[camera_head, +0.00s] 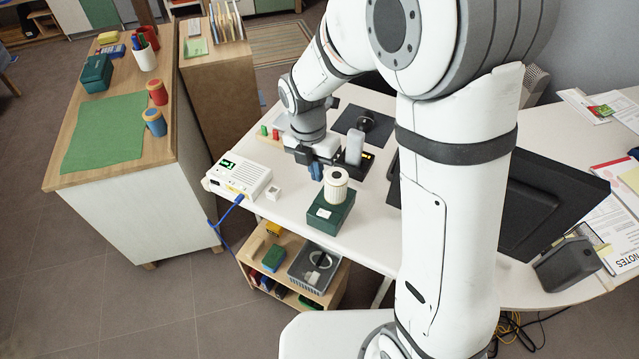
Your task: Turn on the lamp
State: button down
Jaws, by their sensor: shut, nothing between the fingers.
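A small lamp-like object with a cream ribbed cylinder (336,184) on a dark green box base (338,218) stands near the front edge of the white desk. A white patch (323,213), which may be a switch, is on top of the base. I cannot tell whether the lamp is lit. My gripper (316,174) points down just behind and left of the cylinder, with its blue fingertips shut and empty. Whether the fingertips touch the cylinder cannot be told.
A white device (240,176) with a green display and blue cable stands left on the desk (376,238). A small white cube (273,192) lies beside it. A dark tilted panel (520,200) is at right. Below is a wooden shelf (262,243) with bins. My arm hides much of the middle.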

aim_at(328, 215)
jog(key=shift+a+r, duration=0.1)
jog(key=shift+r, duration=0.55)
jog(key=shift+f+b, duration=0.15)
jog(key=shift+b, duration=0.2)
jog(key=shift+s+d+r+b, duration=0.1)
jog(key=shift+s+d+b, duration=0.2)
jog(key=shift+b, duration=1.15)
jog(key=shift+s+d+r+b, duration=0.1)
jog(key=shift+d+b, duration=0.25)
jog(key=shift+b, duration=1.1)
jog(key=f, duration=0.4)
jog(key=d+f, duration=0.1)
jog(key=f, duration=0.4)
jog(key=f+b, duration=0.1)
jog(key=f, duration=0.4)
jog(key=shift+s+d, duration=0.25)
jog(key=shift+s, duration=0.05)
